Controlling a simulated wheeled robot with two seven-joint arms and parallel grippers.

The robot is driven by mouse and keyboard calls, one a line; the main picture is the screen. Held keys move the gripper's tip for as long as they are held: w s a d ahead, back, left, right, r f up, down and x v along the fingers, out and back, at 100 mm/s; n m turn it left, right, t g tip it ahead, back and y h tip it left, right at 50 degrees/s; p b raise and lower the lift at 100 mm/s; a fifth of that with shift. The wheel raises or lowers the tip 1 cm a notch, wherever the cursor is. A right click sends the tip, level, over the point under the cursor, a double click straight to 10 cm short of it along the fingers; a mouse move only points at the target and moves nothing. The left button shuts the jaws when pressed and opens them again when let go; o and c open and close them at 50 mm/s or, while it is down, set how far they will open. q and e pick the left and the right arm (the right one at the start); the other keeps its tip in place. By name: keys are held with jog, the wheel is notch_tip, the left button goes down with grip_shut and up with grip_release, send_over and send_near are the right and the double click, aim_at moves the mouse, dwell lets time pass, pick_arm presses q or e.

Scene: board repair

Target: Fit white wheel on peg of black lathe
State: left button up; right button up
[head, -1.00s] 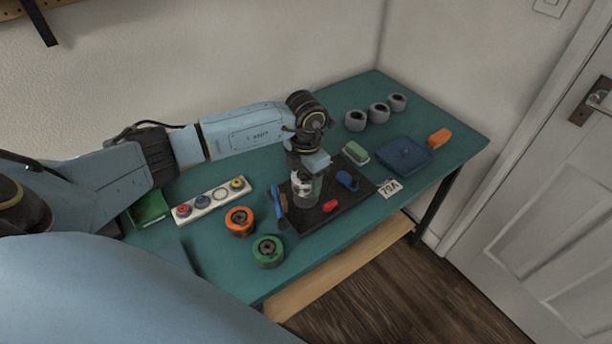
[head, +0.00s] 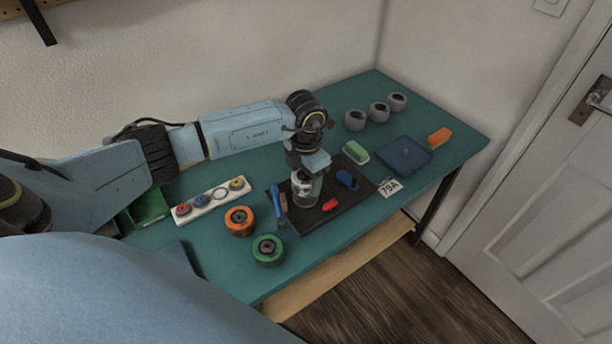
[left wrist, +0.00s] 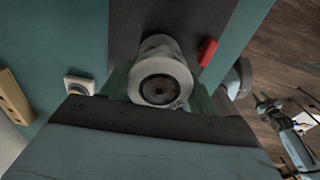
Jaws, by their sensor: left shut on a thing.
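My left gripper (head: 305,178) is over the black mat on the bench. It is shut on a pale grey-white wheel (head: 304,193), which is low at the mat; I cannot tell whether it touches anything underneath. In the left wrist view the wheel (left wrist: 160,82) sits between the green fingertips, its round face with a dark hub turned to the camera. The black mat (head: 310,222) bears a blue tool, a blue object and a red piece. No lathe or peg can be made out; the wheel and gripper hide what is under them. What looks like my right gripper (left wrist: 266,106) is small at the right of the wrist view.
An orange wheel (head: 239,221) and a green wheel (head: 268,250) stand left of the mat. A white strip (head: 220,194) with coloured rings lies behind them. Three grey rings, a blue tray (head: 404,155), an orange block (head: 439,138) and a 79A card (head: 390,187) are to the right.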

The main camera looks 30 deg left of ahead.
pick_arm(q)
jog(key=shift+f+b, duration=1.45)
jog(key=shift+f, duration=0.45)
dwell(1.5)
jog(key=o, duration=1.4)
jog(key=shift+o, duration=0.3)
jog(key=shift+f, duration=0.1)
jog(key=shift+s+d, duration=0.1)
